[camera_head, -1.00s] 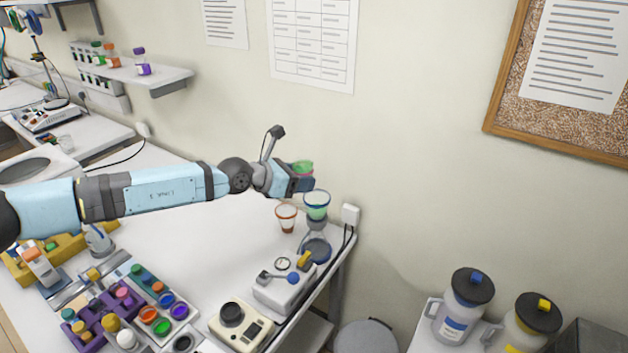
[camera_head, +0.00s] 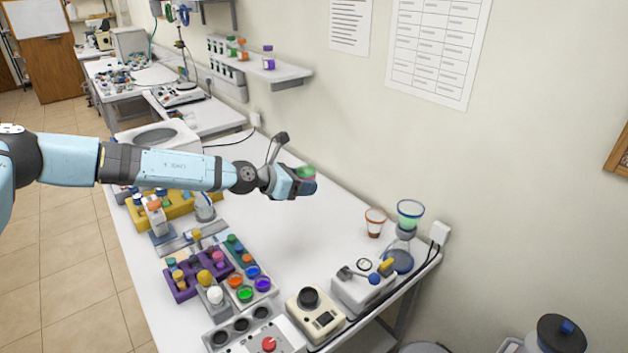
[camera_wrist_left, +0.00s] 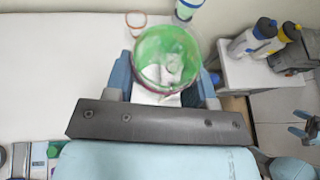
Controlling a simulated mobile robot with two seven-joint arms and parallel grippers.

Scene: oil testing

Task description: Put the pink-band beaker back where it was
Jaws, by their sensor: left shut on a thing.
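The pink-band beaker (camera_wrist_left: 166,58) is held between the two fingers of my left gripper in the left wrist view. Its inside looks green, and a pinkish rim shows around it. In the head view my left gripper (camera_head: 304,182) is shut on the beaker (camera_head: 306,172), which is mostly hidden by the fingers. The gripper holds it above the white table (camera_head: 290,235), over the middle of the bench.
A brown-banded cup (camera_head: 375,222) and a green-filled funnel (camera_head: 410,212) on a flask stand at the right table end. A purple rack (camera_head: 195,285), a yellow rack (camera_head: 175,212) and boxy instruments (camera_head: 315,310) line the front. The table's middle is largely clear.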

